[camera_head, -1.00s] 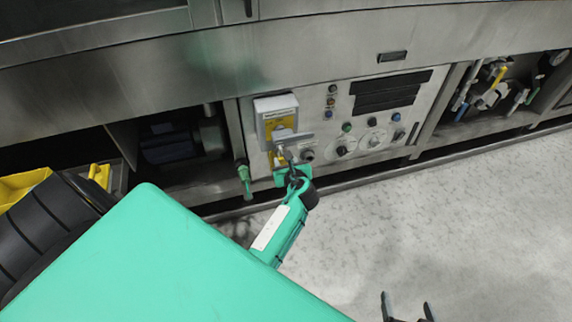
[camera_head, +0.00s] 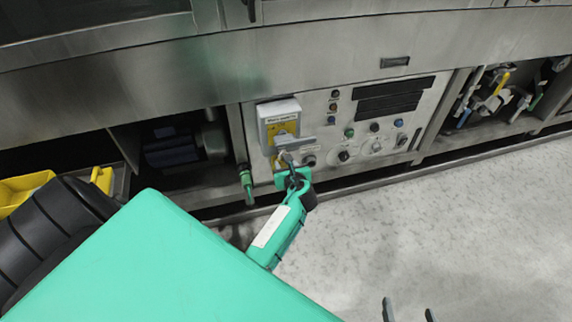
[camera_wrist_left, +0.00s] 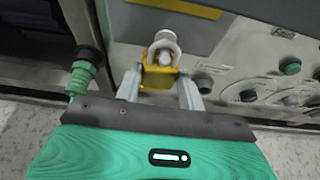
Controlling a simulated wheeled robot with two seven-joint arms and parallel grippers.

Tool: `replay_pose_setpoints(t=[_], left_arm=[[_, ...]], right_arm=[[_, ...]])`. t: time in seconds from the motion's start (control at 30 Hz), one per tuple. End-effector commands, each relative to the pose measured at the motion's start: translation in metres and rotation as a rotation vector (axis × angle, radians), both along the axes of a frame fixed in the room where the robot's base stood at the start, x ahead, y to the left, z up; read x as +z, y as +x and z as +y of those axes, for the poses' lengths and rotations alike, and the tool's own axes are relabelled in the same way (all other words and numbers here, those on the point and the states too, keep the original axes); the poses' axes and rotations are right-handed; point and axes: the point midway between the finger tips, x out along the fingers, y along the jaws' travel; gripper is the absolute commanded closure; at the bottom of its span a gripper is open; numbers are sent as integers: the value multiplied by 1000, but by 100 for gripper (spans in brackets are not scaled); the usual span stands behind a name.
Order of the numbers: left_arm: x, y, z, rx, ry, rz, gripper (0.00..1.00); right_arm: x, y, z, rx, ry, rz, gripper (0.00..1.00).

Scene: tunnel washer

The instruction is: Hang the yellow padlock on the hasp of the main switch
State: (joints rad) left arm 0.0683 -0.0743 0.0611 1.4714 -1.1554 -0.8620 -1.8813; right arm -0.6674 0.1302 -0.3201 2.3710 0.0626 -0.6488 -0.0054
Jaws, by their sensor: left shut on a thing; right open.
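The main switch (camera_head: 279,112) is a grey box with a yellow plate on the stainless machine's front panel. A grey handle sticks out below its plate. My left gripper (camera_wrist_left: 160,92) is shut on the yellow padlock (camera_wrist_left: 159,79), with a finger on each side of its body. The padlock's pale shackle (camera_wrist_left: 163,43) points up, just below the switch box in the left wrist view. I cannot tell whether the shackle passes through the hasp. My right gripper (camera_head: 410,312) is open and empty at the bottom edge.
A green hose fitting (camera_head: 245,182) hangs left of the switch. Buttons and knobs (camera_head: 374,146) lie right of it on the panel. A yellow container (camera_head: 22,190) is at the far left. The floor (camera_head: 430,220) at right is clear.

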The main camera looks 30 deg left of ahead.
Motion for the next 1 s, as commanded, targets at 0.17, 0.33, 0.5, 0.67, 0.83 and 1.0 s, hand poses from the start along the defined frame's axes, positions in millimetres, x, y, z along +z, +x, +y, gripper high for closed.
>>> replay_pose_setpoints(t=[0.17,0.33,0.5,0.67,0.83,1.0], left_arm=[[0,0,0,0,0,0,85],[0,0,0,0,0,0,85],[0,0,0,0,0,0,35],[0,0,0,0,0,0,35],[1,-2,-2,0,0,1,35],[9,-13,-15,-1,-1,2,35]], right_arm=[[0,0,0,0,0,-1,21],[0,0,0,0,0,-1,21],[0,0,0,0,0,-1,21],[0,0,0,0,0,-1,21],[1,0,0,1,-2,5,21],[2,-2,-9,-5,-38,65,21]])
